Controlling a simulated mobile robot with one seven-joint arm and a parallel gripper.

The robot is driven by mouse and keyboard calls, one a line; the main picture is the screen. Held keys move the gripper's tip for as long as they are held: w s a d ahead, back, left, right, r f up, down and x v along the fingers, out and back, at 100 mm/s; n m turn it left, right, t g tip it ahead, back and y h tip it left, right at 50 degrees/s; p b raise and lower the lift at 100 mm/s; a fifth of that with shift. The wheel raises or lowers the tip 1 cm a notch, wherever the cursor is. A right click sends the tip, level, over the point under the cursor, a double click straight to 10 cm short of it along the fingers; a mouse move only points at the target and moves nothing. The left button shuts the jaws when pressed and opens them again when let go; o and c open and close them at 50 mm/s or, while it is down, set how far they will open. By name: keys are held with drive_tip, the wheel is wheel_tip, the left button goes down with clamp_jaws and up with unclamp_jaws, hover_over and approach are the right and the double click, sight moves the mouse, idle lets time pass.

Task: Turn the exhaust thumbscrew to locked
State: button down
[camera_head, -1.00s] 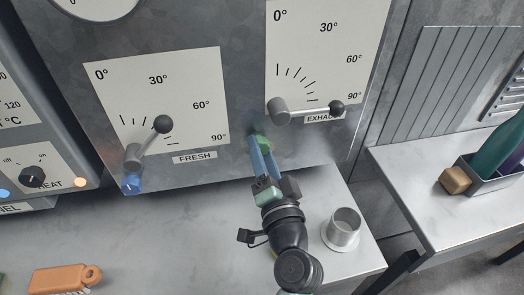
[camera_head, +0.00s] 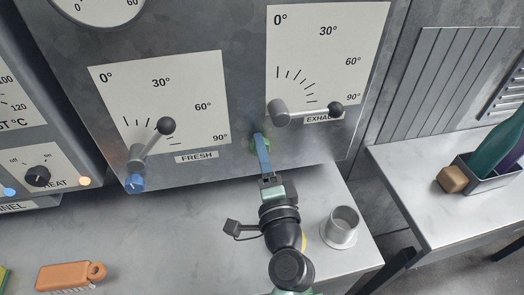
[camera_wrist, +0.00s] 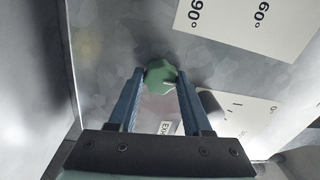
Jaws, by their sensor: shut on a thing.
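The exhaust thumbscrew is a small green knob (camera_head: 258,141) on the metal panel, below and left of the EXHAUST label; most of it is behind my fingers. In the wrist view the green knob (camera_wrist: 161,73) sits between my two blue fingertips, with a pale mark on its lower right edge. My gripper (camera_head: 262,152) is shut on it, one finger on each side; the fingers also show in the wrist view (camera_wrist: 160,82). The exhaust lever (camera_head: 308,112) lies nearly level, its black ball (camera_head: 336,109) by the 90° mark.
The fresh lever (camera_head: 150,143) and a blue thumbscrew (camera_head: 136,183) are to the left. A metal cup (camera_head: 341,224) stands on the bench right of my arm. An orange-handled brush (camera_head: 70,275) lies at the front left. A bin with bottles (camera_head: 484,180) is on the right bench.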

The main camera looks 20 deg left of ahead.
drive_tip(key=shift+f, duration=0.1)
drive_tip(key=shift+c, duration=1.7)
unclamp_jaws()
drive_tip(key=r+b+v, duration=0.1)
drive_tip(key=b+v, duration=0.1)
drive_tip(key=v, duration=1.1)
drive_tip(key=shift+f+b, duration=0.3)
drive_tip(key=shift+f, duration=0.1)
